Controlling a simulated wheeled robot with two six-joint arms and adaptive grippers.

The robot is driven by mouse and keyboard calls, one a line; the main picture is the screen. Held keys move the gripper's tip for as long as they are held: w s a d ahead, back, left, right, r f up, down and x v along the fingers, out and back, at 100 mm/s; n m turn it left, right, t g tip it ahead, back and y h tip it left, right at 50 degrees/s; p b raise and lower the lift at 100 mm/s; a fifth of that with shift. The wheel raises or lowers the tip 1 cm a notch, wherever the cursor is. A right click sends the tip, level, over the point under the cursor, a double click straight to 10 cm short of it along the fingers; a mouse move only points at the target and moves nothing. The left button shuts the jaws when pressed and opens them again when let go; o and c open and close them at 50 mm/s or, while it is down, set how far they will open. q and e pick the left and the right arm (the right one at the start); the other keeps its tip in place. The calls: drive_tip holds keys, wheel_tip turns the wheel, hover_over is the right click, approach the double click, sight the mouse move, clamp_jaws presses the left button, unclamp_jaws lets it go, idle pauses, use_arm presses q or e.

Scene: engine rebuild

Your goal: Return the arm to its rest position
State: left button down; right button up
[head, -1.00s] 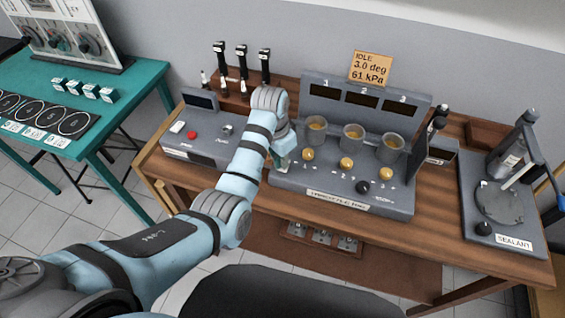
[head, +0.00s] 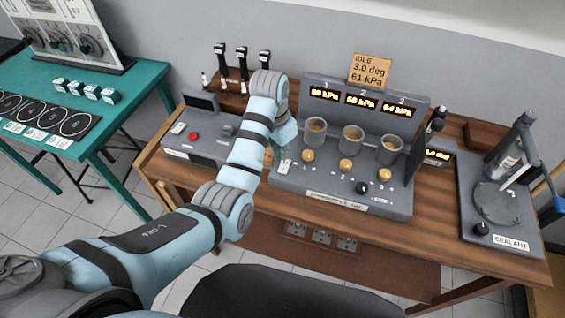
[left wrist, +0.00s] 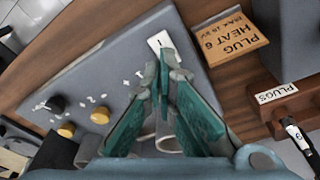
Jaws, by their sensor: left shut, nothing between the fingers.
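My left arm reaches in from the left in the head view. My left gripper (head: 284,166) is shut and empty at the left front of the grey gauge console (head: 345,203). In the left wrist view its green-padded fingers (left wrist: 163,78) meet at the tips, close to a white label (left wrist: 161,43) on the grey surface. I cannot tell whether they touch it. The console has three lit orange displays (head: 361,99), three grey cups (head: 352,138), yellow knobs (head: 346,165) and a black knob (head: 362,187). My right gripper is out of view.
A grey box with a red button (head: 194,135) stands left of the console. Black-handled tools (head: 242,62) stand in a rack behind. The sealant station (head: 500,205) is at the right. A teal table (head: 130,90) is at the left. A tan card (left wrist: 230,40) lies near the wrist.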

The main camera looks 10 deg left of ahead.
use_arm(q)
drive_tip(key=shift+r, duration=0.9)
